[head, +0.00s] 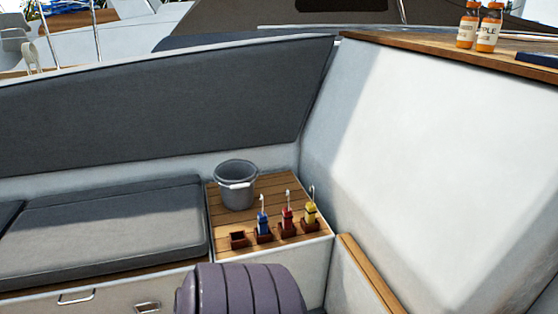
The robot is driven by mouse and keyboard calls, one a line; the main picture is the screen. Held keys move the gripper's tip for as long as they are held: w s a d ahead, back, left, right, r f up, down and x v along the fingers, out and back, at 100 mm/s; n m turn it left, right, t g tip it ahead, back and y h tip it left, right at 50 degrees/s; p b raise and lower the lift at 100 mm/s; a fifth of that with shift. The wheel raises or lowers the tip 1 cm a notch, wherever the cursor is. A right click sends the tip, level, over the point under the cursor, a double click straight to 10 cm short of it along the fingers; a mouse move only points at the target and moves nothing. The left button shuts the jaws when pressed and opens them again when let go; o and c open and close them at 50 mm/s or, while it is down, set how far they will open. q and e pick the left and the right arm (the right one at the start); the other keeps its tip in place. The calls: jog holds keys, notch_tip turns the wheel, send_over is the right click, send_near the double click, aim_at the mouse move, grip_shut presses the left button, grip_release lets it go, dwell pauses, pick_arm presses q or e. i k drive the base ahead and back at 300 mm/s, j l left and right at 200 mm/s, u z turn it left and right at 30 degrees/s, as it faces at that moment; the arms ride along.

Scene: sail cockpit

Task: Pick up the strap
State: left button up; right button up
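No loose strap is plain to see. Each sits in a small brown holder. A further brown holder (238,240) at the left end of the row looks empty. Neither of my grippers is in view.
A grey bucket (236,185) stands behind the holders. A dark seat cushion (110,232) lies to the left, with a padded backrest (160,105) behind. A white sloping wall (430,170) closes the right side. Two orange bottles (467,27) stand on the ledge above.

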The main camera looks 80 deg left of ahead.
aim_at(310, 208)
jog(key=u, duration=0.4)
jog(key=j+u, duration=0.1)
jog(key=u, duration=0.75)
jog(key=j+u, duration=0.15)
jog(key=u, duration=0.7)
